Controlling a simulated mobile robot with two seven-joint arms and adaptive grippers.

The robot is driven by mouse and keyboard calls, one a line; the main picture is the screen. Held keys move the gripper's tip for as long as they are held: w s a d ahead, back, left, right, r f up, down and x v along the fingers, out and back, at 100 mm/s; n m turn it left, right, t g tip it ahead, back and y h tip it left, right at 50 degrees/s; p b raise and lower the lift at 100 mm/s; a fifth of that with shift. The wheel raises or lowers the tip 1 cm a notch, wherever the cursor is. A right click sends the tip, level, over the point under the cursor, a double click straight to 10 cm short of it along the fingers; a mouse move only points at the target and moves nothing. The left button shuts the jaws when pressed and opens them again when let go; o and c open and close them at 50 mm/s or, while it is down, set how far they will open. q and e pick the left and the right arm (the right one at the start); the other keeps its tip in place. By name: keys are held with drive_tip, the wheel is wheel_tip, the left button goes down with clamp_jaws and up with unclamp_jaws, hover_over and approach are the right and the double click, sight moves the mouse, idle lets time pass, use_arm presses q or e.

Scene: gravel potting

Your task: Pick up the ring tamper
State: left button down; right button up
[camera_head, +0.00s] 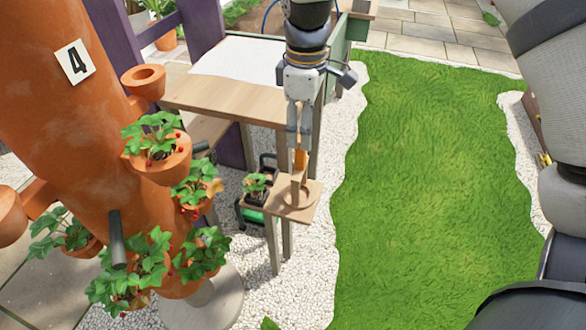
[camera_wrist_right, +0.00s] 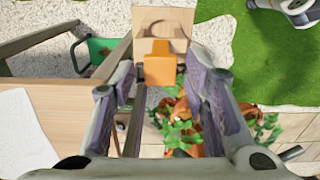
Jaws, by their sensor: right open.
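The ring tamper (camera_head: 300,160) has an orange grip and a pale wooden lower part. It stands roughly upright on a small wooden shelf (camera_head: 314,192). My right gripper (camera_head: 299,140) points down just above it and is open. In the right wrist view the orange end of the tamper (camera_wrist_right: 158,71) shows between the two spread fingers (camera_wrist_right: 165,95). I cannot tell whether either finger touches it. The tamper's lower end is partly hidden in the wrist view. My left gripper is not in view.
A wooden table (camera_head: 230,98) with a white sheet (camera_head: 238,60) stands behind the shelf. A terracotta tower (camera_head: 75,130) with several strawberry plants stands at the left. A small potted plant (camera_head: 256,185) sits beside the shelf. Grass (camera_head: 420,190) lies open to the right.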

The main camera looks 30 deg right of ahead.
sight(300, 155)
drive_tip(key=f, duration=0.8)
drive_tip(key=shift+w+a+b, duration=0.1)
drive_tip(key=shift+a+b, duration=0.1)
drive_tip(key=shift+b, duration=0.1)
clamp_jaws()
